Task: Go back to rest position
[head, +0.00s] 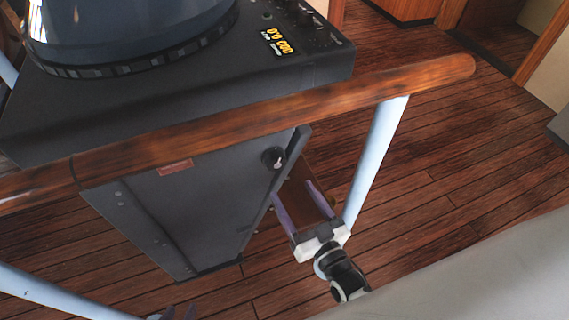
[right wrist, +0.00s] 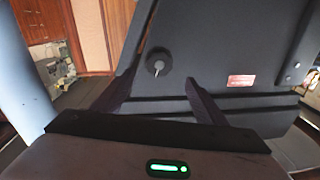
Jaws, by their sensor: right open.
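My right gripper (head: 291,188) is open, with its two fingers apart and nothing between them. It is low beside the dark console (head: 190,205), under the wooden handrail (head: 300,106) and next to a pale blue rail post (head: 376,160). In the right wrist view the open right gripper (right wrist: 160,88) points at the console side (right wrist: 225,45), with a round black key lock (right wrist: 158,62) beyond the fingers.
The handrail crosses above my right gripper. Another pale blue rail (head: 60,295) runs along the lower left. The wooden plank floor (head: 470,160) is clear at the right. A pale grey surface (head: 480,275) fills the lower right corner.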

